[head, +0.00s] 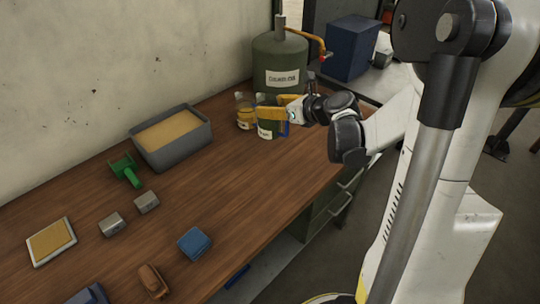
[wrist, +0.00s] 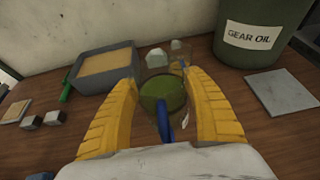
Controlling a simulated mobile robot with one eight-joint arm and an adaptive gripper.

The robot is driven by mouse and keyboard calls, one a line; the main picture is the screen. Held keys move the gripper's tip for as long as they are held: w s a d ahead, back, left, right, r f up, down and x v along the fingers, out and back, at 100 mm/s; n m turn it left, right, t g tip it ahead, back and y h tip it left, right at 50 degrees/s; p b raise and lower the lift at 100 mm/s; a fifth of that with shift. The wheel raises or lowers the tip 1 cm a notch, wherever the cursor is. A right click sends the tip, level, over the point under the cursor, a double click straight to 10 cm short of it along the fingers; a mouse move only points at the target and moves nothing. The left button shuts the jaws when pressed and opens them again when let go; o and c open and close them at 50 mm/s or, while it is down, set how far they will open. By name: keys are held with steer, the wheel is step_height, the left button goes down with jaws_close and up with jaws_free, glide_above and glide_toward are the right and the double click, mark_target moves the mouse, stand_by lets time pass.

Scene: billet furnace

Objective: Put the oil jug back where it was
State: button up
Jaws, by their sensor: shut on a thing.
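The oil jug (head: 267,129) is a small clear jug with dark green oil, a pale label and a blue handle. My gripper (head: 270,107) has its yellow fingers shut around it, in front of the green drum. In the wrist view the jug (wrist: 163,93) sits between the two fingers (wrist: 163,78), its round green oil surface seen from above and its blue handle towards me. It looks upright. I cannot tell whether its base touches the bench. The fingers hide part of its side.
A jug with amber oil (head: 245,111) stands close on the left. The gear oil drum (head: 280,58) is just behind. A grey sand bin (head: 172,150), a green scoop (head: 125,170) and small blocks lie left. A flat grey plate (wrist: 280,92) lies right.

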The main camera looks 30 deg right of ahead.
steer(key=d+r, duration=0.1)
steer(key=d, duration=1.6)
steer(key=a+f+b, duration=0.4)
steer(key=a+f, duration=0.6)
steer(key=f, duration=0.1)
steer(key=shift+w+a+y+b, duration=0.3)
steer(key=shift+a+b, duration=0.05)
steer(key=shift+b, duration=0.05)
steer(key=shift+r, duration=0.1)
steer(key=o, duration=1.4)
steer(key=shift+f, duration=0.2)
